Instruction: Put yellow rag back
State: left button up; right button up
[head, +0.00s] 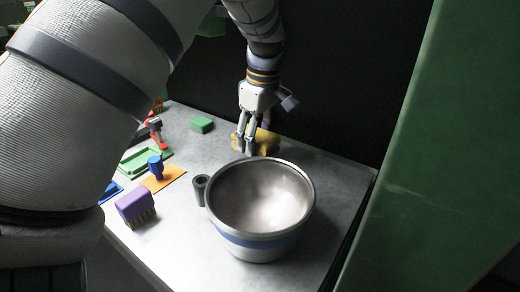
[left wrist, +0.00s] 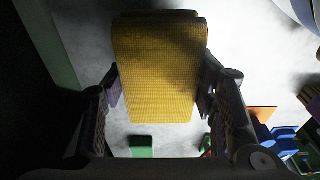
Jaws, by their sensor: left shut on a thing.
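The yellow rag (head: 266,143) is at the back of the grey table, behind the metal pot. My left gripper (head: 247,150) reaches down from above and is shut on it. In the left wrist view the folded yellow rag (left wrist: 158,70) fills the space between the two fingers of my left gripper (left wrist: 160,90), with a fingertip against each side. I cannot tell whether the rag touches the table. My right gripper is in neither view.
A large metal pot (head: 262,195) with a blue band stands at the front. A purple brush (head: 135,205), blue stamp-like piece (head: 156,167) on an orange sheet (head: 167,180), green tray (head: 145,161) and green block (head: 202,125) lie left. A green panel (head: 440,150) rises right.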

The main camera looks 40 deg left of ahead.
aim_at(262, 135)
pick_arm(q)
jog(key=f, duration=0.3)
jog(key=shift+w+f, duration=0.25)
jog(key=shift+f, duration=0.15)
jog(key=shift+r, duration=0.1)
jog(key=o, duration=1.5)
jog(key=shift+f, duration=0.2)
jog(key=shift+c, duration=0.2)
jog(key=r, duration=0.4)
jog(key=d+r, duration=0.1)
jog(key=r, duration=0.7)
jog(key=shift+w+d+r, duration=0.1)
jog(key=shift+d+r, duration=0.05)
jog(key=shift+d, duration=0.05)
